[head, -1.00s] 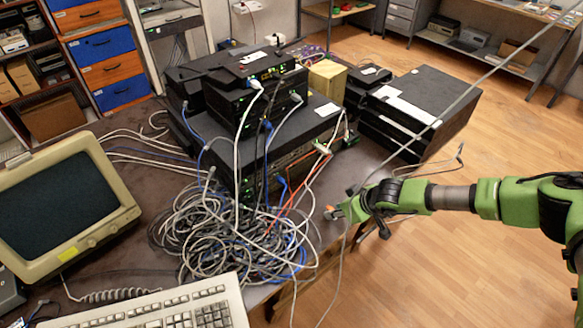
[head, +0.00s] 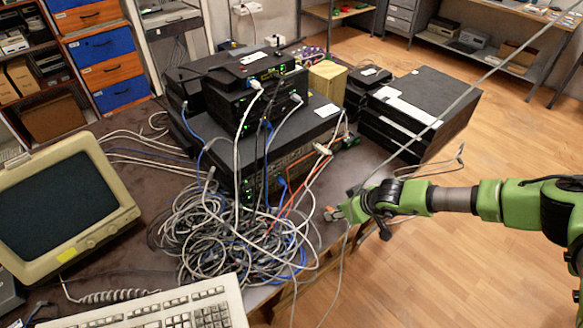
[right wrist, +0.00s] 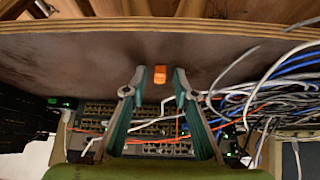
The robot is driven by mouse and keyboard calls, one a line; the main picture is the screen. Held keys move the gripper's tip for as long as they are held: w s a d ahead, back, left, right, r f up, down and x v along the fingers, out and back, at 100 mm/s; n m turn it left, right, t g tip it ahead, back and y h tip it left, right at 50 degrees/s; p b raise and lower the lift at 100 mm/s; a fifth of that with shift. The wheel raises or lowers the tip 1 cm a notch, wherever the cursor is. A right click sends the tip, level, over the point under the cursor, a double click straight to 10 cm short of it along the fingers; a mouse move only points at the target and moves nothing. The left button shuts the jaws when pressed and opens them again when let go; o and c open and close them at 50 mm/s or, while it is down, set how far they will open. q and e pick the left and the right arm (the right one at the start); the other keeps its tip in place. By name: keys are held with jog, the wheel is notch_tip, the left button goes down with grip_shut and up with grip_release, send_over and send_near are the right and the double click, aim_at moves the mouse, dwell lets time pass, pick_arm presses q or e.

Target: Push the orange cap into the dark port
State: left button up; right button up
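The small orange cap (right wrist: 160,74) shows in the right wrist view between the fingertips, with a gap on each side. In the head view the cap (head: 329,213) lies on the table's right part, close to the fingertips. My right gripper (right wrist: 160,86) is open, its two fingers spread around the cap without visibly touching it. In the head view my right gripper (head: 342,210) is low at the table's right edge. The network switch (right wrist: 150,133) has rows of ports; I cannot tell which one is the dark port. My left gripper is out of view.
A tangle of grey and blue cables (head: 225,235) covers the table beside the cap. Stacked black devices (head: 262,130) stand behind it. Orange and grey cables (right wrist: 240,105) cross near the fingers. A monitor (head: 65,205) and keyboard (head: 180,310) are on the left and front.

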grip_shut()
jog(key=shift+r, duration=0.15)
jog(key=shift+r+p, duration=1.75)
jog(key=shift+r, duration=0.65)
